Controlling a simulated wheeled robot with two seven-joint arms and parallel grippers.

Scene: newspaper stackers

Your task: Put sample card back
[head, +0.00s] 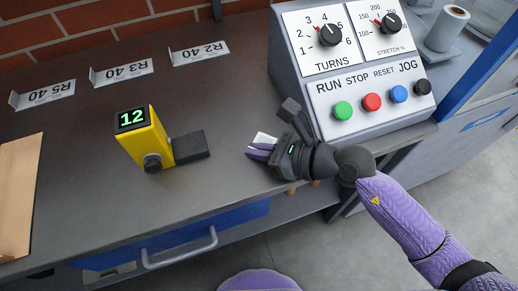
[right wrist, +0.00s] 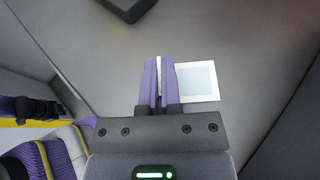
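The sample card (right wrist: 199,82) is a small white piece with a pale grey-blue panel. In the right wrist view it shows just right of the purple fingers of my right gripper (right wrist: 158,80), and a thin white edge shows between the fingers. My right gripper (head: 259,150) is nearly closed, with that white edge pinched between its fingers. In the head view the card (head: 264,138) shows beside the fingers, low over the grey table near its front right part. Whether the card touches the table cannot be told. My left gripper is not in view.
A control console (head: 370,85) with knobs and buttons stands right of my gripper. A yellow device (head: 146,140) reading 12 stands to the left. Label cards R2 40 (head: 200,53), R3 40 (head: 122,72) and R5 40 (head: 42,95) line the back. Brown paper (head: 17,190) lies far left.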

